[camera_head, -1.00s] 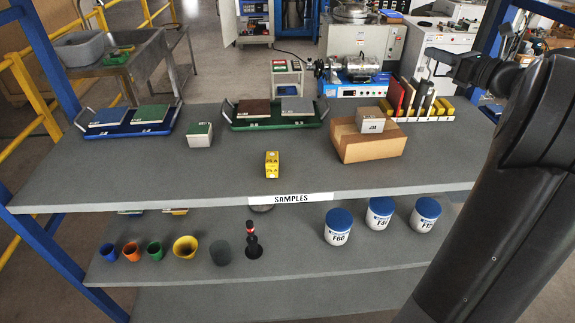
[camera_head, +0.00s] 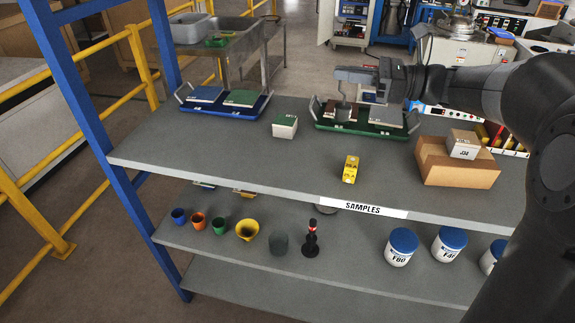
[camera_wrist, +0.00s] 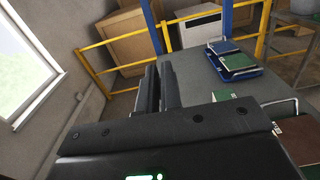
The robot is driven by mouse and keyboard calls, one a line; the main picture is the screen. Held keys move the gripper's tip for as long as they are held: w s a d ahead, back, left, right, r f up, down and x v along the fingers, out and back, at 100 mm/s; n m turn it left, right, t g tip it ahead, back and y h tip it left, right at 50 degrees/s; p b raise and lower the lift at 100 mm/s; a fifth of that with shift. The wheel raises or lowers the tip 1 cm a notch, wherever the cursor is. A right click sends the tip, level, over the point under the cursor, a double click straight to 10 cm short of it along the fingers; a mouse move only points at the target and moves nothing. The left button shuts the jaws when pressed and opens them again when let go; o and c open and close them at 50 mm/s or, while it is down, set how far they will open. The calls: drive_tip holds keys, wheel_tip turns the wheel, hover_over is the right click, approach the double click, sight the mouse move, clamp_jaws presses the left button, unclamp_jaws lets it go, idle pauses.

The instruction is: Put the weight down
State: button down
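I cannot tell which thing is the weight. A yellow block (camera_head: 350,169) stands on the shelf top, and a black piece with a red band (camera_head: 311,238) stands on the lower shelf.
The grey shelf top (camera_head: 220,157) is clear at its left and front. It carries a blue tray (camera_head: 252,112), a green tray (camera_head: 362,128), a green-topped block (camera_head: 285,126) and a cardboard box (camera_head: 455,170) with a small block on it. Cups and white jars stand on the lower shelf.

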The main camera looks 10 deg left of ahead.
sight(340, 105)
drive_tip(key=f, duration=0.4)
drive_tip(key=shift+s+a+f, duration=0.15)
drive_tip(key=shift+a+f, duration=0.1)
drive_tip(key=shift+a, duration=0.05)
drive_tip(key=shift+a+f, duration=0.2)
drive_tip(key=shift+f, duration=0.1)
drive_tip(key=a+f, duration=1)
drive_tip(key=a, duration=0.1)
drive_tip(key=shift+f, duration=0.4)
drive_tip(key=shift+a+f, duration=0.1)
drive_tip(key=c, duration=1.6)
unclamp_jaws()
